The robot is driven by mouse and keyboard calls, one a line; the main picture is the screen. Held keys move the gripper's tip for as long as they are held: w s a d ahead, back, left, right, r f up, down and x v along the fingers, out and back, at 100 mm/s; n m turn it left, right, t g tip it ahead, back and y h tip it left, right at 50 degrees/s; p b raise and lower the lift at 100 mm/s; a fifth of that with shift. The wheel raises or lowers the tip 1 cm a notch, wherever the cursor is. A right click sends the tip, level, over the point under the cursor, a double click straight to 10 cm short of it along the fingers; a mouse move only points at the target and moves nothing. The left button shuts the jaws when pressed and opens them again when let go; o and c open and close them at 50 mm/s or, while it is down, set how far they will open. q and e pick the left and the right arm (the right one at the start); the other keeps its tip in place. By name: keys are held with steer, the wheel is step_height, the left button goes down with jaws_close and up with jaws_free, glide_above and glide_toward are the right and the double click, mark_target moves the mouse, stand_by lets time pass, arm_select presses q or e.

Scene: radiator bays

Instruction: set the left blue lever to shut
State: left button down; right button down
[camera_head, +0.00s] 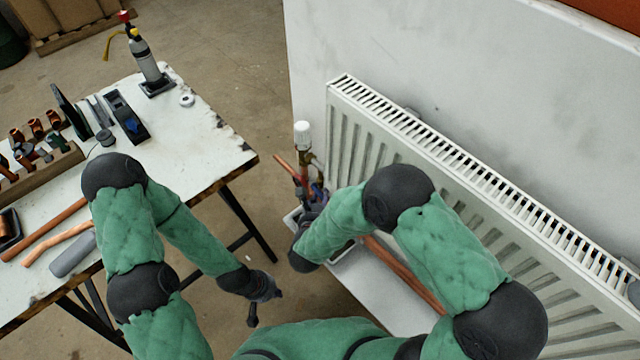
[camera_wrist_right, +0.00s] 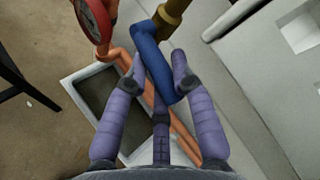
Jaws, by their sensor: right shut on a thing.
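The blue lever (camera_wrist_right: 152,62) shows in the right wrist view, running down from beside a brass fitting (camera_wrist_right: 172,14). My right gripper (camera_wrist_right: 158,80) has purple fingers on both sides of the lever's lower part and is shut on it. In the head view my right gripper (camera_head: 309,214) is at the valve pipework by the radiator's left end, and the lever is largely hidden there. My left gripper (camera_head: 263,290) hangs low in front of the table, away from the valves. Its fingers are too small and dark to read.
A white radiator (camera_head: 440,190) stands along the wall at right. A white thermostatic head (camera_head: 302,134) tops the brass valve. A red round part (camera_wrist_right: 95,20) and copper pipes (camera_wrist_right: 118,56) are close to the lever. A cluttered workbench (camera_head: 205,150) stands at left, with floor between.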

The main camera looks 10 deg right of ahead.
steer(key=r+n+g+p, duration=0.1)
steer(key=p, duration=0.1)
steer(key=shift+r+h+p, duration=0.15)
steer(key=shift+h+p, duration=0.15)
steer(key=shift+p, duration=0.05)
steer(key=shift+s+n+g+p, duration=0.1)
steer(key=shift+n+g+p, duration=0.2)
steer(key=shift+g+p, duration=0.25)
steer(key=c, duration=1)
jaws_free()
steer(key=shift+r, duration=0.1)
